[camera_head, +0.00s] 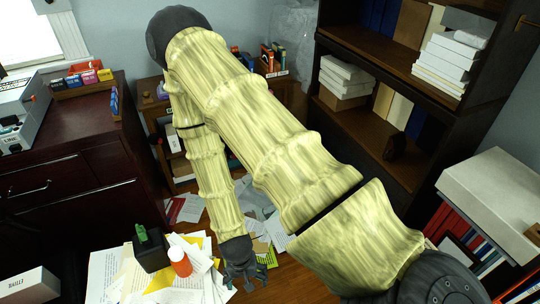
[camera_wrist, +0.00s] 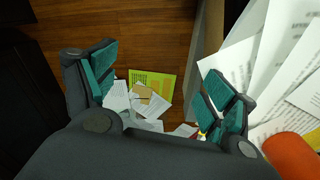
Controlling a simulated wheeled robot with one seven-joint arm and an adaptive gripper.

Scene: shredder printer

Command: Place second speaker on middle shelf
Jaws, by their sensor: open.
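The dark bookcase stands at the right of the head view, and its middle shelf (camera_head: 358,122) is in sight. A small dark rounded object (camera_head: 395,147) stands on that shelf near its front; it may be a speaker. A black box-like object (camera_head: 151,251) with a green item on top stands at the lower left; I cannot tell whether it is a speaker. My gripper (camera_head: 243,274) is low, right of the paper pile and below the shelf. In the wrist view my gripper (camera_wrist: 158,88) is open, with nothing between its fingers.
Loose sheets lie on the wooden floor (camera_wrist: 150,35). White boxes (camera_head: 345,70) and upright binders (camera_head: 400,112) fill part of the middle shelf.

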